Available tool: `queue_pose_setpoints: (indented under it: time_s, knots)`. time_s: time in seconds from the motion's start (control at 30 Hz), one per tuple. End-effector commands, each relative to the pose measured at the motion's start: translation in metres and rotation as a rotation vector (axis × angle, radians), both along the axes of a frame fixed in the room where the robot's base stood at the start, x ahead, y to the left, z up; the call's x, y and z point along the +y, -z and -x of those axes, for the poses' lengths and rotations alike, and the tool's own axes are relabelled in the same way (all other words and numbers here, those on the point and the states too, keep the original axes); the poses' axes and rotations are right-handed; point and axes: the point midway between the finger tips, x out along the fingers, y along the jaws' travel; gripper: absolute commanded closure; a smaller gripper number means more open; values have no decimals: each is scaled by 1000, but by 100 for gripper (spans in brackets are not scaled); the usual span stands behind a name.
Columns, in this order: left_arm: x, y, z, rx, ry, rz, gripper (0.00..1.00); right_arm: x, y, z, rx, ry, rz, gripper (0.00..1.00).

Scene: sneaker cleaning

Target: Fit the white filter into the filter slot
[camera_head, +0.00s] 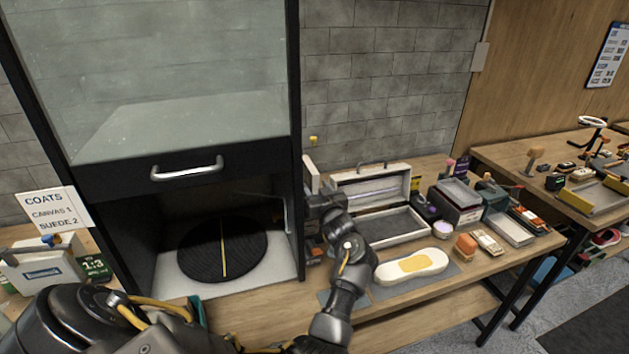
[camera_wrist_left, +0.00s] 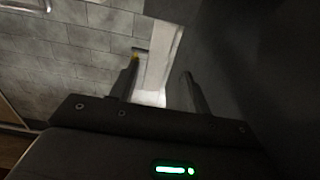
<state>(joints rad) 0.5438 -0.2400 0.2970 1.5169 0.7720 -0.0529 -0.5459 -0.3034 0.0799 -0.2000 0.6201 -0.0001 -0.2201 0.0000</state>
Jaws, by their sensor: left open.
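The white filter (camera_head: 310,174) shows as a narrow pale upright slab beside the right side of the dark cabinet. In the left wrist view the white filter (camera_wrist_left: 160,58) stands upright between my fingertips and a little beyond them, close to a dark wall. My left gripper (camera_head: 312,198) is at the cabinet's right side, just below the visible part of the filter. In the left wrist view my left gripper (camera_wrist_left: 160,80) has its fingers apart, with no clear contact on the filter. The filter slot cannot be made out, and I cannot tell how far the filter sits in it. My right gripper is not in view.
The cabinet (camera_head: 292,130) has a raised glass door with a handle (camera_head: 187,168) and a round black turntable (camera_head: 222,255) inside. An open white case (camera_head: 412,226), a white-and-yellow sole-shaped pad (camera_head: 410,266) and several boxes crowd the bench to the right. A grey brick wall stands behind.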

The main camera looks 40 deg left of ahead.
Motion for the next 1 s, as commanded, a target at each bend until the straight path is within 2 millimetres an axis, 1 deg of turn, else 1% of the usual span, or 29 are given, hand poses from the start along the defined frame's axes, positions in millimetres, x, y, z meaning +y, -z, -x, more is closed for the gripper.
queue_pose_setpoints:
  time_s: [0.1,0.3,0.43,0.87,0.97,1.0]
  knots:
    - [-9,-1,0,0,4,0,53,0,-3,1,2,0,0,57]
    - [-16,0,-4,0,13,0,53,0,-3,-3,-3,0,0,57]
    - [-18,0,-5,0,15,0,53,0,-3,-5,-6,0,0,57]
    - [-16,0,-4,0,13,-2,53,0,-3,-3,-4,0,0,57]
    - [-23,0,-9,3,37,-30,53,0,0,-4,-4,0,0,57]
    - [-30,0,-14,6,57,-54,53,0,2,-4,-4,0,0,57]
